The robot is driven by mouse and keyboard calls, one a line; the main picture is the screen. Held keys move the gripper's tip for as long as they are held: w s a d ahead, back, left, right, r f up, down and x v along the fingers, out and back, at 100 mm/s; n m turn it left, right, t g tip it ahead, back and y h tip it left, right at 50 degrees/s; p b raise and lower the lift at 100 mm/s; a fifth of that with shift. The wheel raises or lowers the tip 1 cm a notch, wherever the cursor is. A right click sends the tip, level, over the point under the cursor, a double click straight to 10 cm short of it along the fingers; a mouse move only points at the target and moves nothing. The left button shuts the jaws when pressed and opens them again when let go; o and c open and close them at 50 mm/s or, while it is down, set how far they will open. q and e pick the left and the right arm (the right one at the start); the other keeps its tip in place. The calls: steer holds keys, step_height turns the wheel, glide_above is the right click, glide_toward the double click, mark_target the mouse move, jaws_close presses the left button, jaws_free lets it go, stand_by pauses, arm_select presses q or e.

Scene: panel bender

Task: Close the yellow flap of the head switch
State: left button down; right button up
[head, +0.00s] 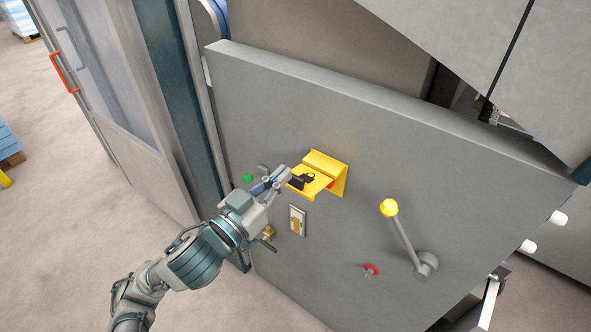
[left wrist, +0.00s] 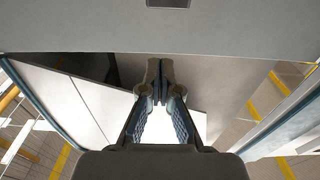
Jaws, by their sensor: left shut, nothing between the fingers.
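The yellow flap (head: 309,182) of the head switch stands out from the grey cabinet panel, below its yellow housing (head: 325,164). A bit of red shows beside the flap's right end. My left gripper (head: 289,176) is shut and empty, with its tips at the flap's left side in the head view. I cannot tell whether they touch it. In the left wrist view the fingers of my left gripper (left wrist: 160,75) are together with nothing between them. The flap cannot be made out there. My right gripper is not in view.
On the panel (head: 300,90) are a green button (head: 248,178), a small plate with an orange-brown switch (head: 297,220), a yellow-knobbed lever (head: 404,236) and a red knob (head: 372,269). A door with an orange handle (head: 64,73) stands at left. The floor at lower left is clear.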

mark_target(296, 188)
arm_select(q)
steer(key=w+d, duration=0.1)
steer(key=w+f, duration=0.1)
steer(key=w, duration=0.1)
steer(key=w+d+f+p, duration=0.1)
steer(key=shift+w+d+f, duration=0.2)
steer(key=shift+d, duration=0.15)
steer(key=shift+s+d+f, duration=0.2)
steer(key=shift+s+f, duration=0.1)
steer(key=shift+f, duration=0.2)
steer(key=shift+a+f, duration=0.2)
steer(key=shift+a, duration=0.65)
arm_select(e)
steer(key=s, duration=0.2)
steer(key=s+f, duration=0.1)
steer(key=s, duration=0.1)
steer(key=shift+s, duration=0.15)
